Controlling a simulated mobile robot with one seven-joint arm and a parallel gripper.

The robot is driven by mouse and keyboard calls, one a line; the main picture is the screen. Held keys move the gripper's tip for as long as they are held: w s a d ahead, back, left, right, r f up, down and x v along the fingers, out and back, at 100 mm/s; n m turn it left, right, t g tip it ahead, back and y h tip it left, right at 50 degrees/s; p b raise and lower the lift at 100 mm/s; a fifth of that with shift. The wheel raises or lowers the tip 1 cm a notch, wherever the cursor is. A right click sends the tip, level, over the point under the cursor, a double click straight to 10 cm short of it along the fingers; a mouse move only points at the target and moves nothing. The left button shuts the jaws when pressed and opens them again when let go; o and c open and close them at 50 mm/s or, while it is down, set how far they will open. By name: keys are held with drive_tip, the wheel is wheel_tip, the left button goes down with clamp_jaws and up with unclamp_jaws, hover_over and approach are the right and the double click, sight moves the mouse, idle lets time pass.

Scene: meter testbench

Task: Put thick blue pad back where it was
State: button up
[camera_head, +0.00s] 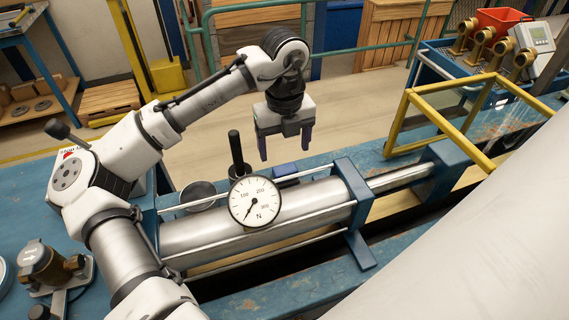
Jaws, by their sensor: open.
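A small dark-blue block (286,171), which may be the thick blue pad, shows just behind the steel cylinder, right of the round dial. It is partly hidden by the cylinder and rod, so I cannot tell what it rests on. My gripper (285,148) points down above and behind the cylinder, with its two fingers apart and nothing visible between them. In the picture the fingertips are a little above the block, apart from it as far as I can see.
The steel cylinder (320,199) with a dial (254,201) lies across the blue bench. A black upright handle (236,148) stands left of my gripper. A yellow frame (397,125) stands to the right. A red bin (497,20) and brass fittings are at the back right.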

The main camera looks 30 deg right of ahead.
sight(285, 167)
drive_tip(key=shift+r, duration=2.25)
drive_tip(key=shift+b, duration=0.3)
